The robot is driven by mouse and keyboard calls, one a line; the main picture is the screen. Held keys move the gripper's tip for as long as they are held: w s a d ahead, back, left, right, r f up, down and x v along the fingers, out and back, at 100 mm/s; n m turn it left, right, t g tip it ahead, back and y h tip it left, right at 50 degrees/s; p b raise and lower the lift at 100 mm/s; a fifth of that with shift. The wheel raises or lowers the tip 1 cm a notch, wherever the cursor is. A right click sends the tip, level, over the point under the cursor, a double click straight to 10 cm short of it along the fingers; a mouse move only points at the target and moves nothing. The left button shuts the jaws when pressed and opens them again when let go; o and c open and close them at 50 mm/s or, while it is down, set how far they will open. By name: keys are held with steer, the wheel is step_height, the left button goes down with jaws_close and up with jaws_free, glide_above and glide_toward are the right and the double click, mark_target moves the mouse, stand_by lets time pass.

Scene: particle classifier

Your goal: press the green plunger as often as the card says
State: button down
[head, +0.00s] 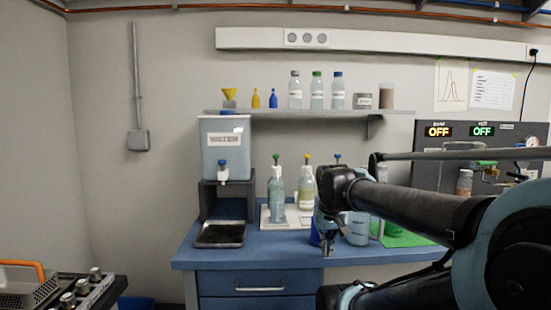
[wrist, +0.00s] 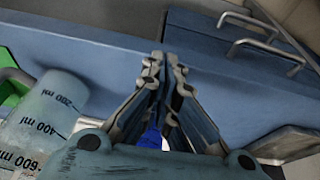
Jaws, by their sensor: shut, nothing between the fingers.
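The green plunger (head: 277,158) tops a clear pump bottle (head: 277,200) with pale blue liquid, upright on a white tray (head: 266,222) on the blue bench. Beside it stand a bottle with a yellow plunger (head: 308,156) and one with a blue plunger (head: 338,156), the latter mostly hidden by my arm. My gripper (head: 328,248) points down near the bench's front edge, right of the green-topped bottle and apart from it. In the wrist view my gripper (wrist: 166,62) is shut and empty. I cannot make out a card with a readable press count.
A measuring beaker (head: 357,230) stands just right of my gripper, and also shows in the wrist view (wrist: 45,115). A green mat (head: 408,240) lies further right. A water dispenser (head: 226,148) and dark tray (head: 220,235) are left. A shelf (head: 300,112) runs above.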

steer(key=w+a+r+t, duration=0.2)
steer(key=w+a+r, duration=0.2)
steer(key=w+r, duration=0.7)
steer(key=w+a+r+t, duration=0.1)
steer(key=w+a+r, duration=0.4)
steer(key=w+r, duration=0.6)
steer(key=w+a+r+t, duration=0.2)
steer(key=w+a+r, duration=0.3)
steer(key=w+r, duration=0.6)
step_height(320, 180, up, 4)
steer(key=shift+f+t, duration=0.1)
steer(key=shift+t, duration=0.2)
steer(key=shift+w, duration=0.15)
glide_above(276, 155)
steer(key=w, duration=0.1)
step_height(276, 155, down, 7)
steer(key=shift+f, duration=0.1)
step_height(276, 155, down, 2)
steer(key=shift+s+f, duration=0.15)
steer(key=shift+f, duration=0.8)
